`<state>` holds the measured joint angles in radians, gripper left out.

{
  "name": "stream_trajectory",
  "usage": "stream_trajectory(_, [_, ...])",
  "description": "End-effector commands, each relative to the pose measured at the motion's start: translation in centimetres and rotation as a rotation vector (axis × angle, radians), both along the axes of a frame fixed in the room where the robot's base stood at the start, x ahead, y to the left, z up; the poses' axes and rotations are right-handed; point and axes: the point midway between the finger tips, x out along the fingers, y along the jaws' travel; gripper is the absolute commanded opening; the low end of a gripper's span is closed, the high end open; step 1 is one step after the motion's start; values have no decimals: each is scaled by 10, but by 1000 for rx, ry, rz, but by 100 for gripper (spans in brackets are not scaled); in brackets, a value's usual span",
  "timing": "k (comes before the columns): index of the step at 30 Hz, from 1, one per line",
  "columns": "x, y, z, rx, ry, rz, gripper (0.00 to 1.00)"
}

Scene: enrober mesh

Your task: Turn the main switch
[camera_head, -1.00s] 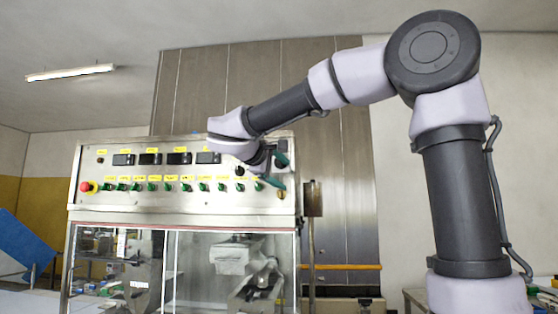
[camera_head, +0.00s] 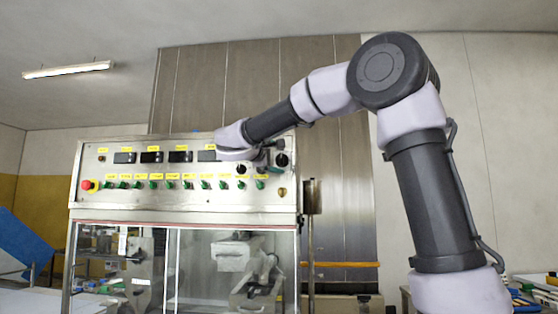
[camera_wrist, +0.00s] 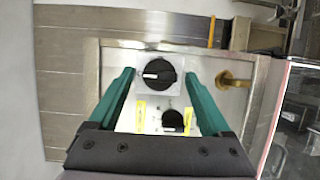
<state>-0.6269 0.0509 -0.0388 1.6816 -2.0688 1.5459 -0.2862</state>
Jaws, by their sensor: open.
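The main switch appears to be the large black rotary knob (camera_head: 282,160) at the upper right of the control panel (camera_head: 150,203). In the wrist view the knob (camera_wrist: 158,78) sits on a pale square plate, with a white mark lying level in the picture. My gripper (camera_head: 266,157) is just left of the knob in the head view. In the wrist view my gripper (camera_wrist: 158,72) is open and empty, with one green finger on each side of the knob in the picture. I see no contact; the gap in depth to the panel is unclear.
A smaller black knob (camera_wrist: 173,119) is below the switch in the wrist view. A brass lock (camera_wrist: 232,80) is to the right there. Several green switches and a red emergency button (camera_head: 88,186) line the panel. A metal post (camera_head: 311,197) stands beside the cabinet.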

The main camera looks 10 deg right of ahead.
Motion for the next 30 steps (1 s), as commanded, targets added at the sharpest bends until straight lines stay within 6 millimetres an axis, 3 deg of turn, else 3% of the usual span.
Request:
stream_trajectory(10, [4, -4, 0, 1, 0, 0, 82])
stream_trajectory(11, [4, -3, 0, 1, -1, 0, 75])
stream_trajectory(15, [4, -3, 0, 0, 0, 0, 21])
stream_trajectory(17, [4, -3, 0, 1, 1, 0, 0])
stream_trajectory(30, [4, -3, 1, 97, -31, 0, 0])
